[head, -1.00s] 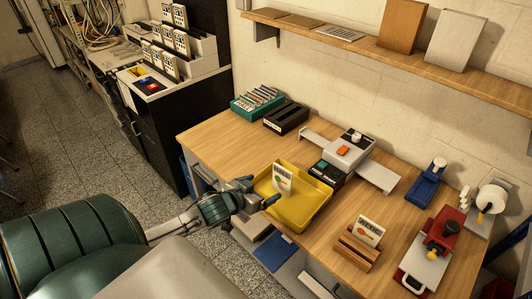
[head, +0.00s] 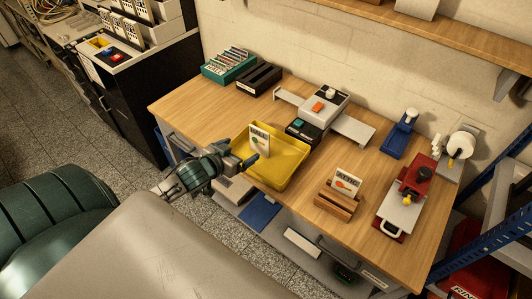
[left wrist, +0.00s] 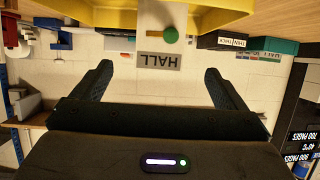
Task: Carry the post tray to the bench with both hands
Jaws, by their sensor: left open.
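The yellow post tray (head: 292,172) sits on the wooden bench (head: 190,108) near its front edge, with an upright white card marked HALL (head: 260,140) in it. My left gripper (head: 240,157) is at the tray's left end, its fingers by the rim. In the left wrist view, the gripper (left wrist: 158,72) has its fingers spread wide with nothing between them. The tray's yellow wall (left wrist: 90,15) and the HALL card (left wrist: 160,60) show upside down beyond the fingertips. Whether a finger touches the rim cannot be told. My right gripper is not in view.
A wooden card holder (head: 335,204) stands right of the tray, and a grey machine with an orange button (head: 320,105) behind it. A red press (head: 405,195) and blue tool (head: 400,135) are further right. The bench's left front is clear. A blue rack (head: 490,195) stands at far right.

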